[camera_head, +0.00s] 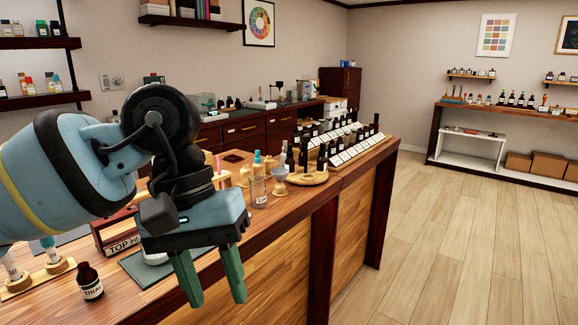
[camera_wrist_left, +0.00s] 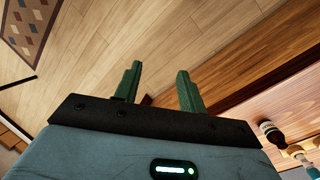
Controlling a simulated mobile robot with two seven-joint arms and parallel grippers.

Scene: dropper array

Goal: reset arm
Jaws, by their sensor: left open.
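My left gripper (camera_head: 210,278) is raised in front of the wooden counter (camera_head: 268,262), its green fingers pointing down. The fingers are apart with nothing between them. In the left wrist view the two fingers (camera_wrist_left: 157,90) stand apart over the wood floor, with the counter's edge to the right. A small brown bottle (camera_head: 90,282) with a white label stands on the counter to the left of the gripper. My right gripper is in neither view.
A rack of dark bottles (camera_head: 352,146), a round wooden tray (camera_head: 304,178) and a clear glass bottle (camera_head: 258,192) stand farther along the counter. Droppers (camera_head: 50,250) sit in a wooden holder at the left. Open floor (camera_head: 460,240) lies to the right.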

